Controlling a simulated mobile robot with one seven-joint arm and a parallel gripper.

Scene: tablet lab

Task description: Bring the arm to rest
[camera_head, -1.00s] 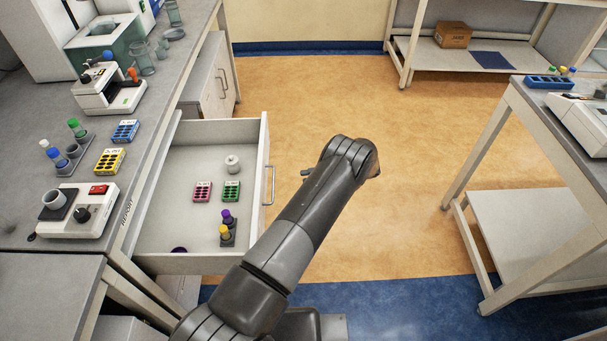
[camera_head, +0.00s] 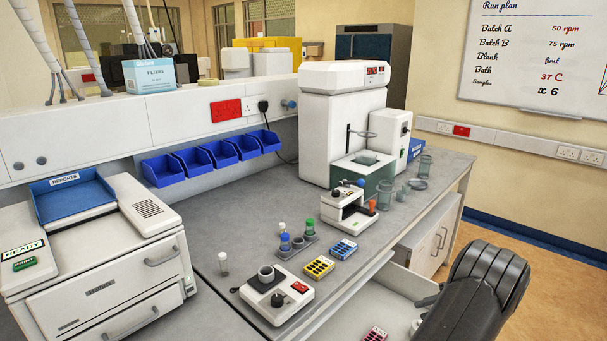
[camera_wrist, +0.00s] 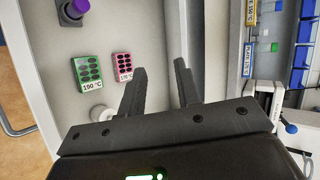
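My gripper (camera_wrist: 160,68) is in the wrist view, with its two dark fingers apart and nothing between them. It is over the open drawer (camera_wrist: 75,145), whose grey floor shows behind the fingers. A pink block (camera_wrist: 123,66) and a green block (camera_wrist: 88,71) lie in the drawer to the left of the fingers.
The bench in the head view carries a white balance-like device (camera_head: 278,294), a yellow block (camera_head: 319,267), a blue block (camera_head: 343,249), capped vials (camera_head: 284,241) and a large white machine (camera_head: 340,110). The open drawer (camera_head: 398,284) juts out beside my arm. Floor (camera_head: 540,275) is clear at right.

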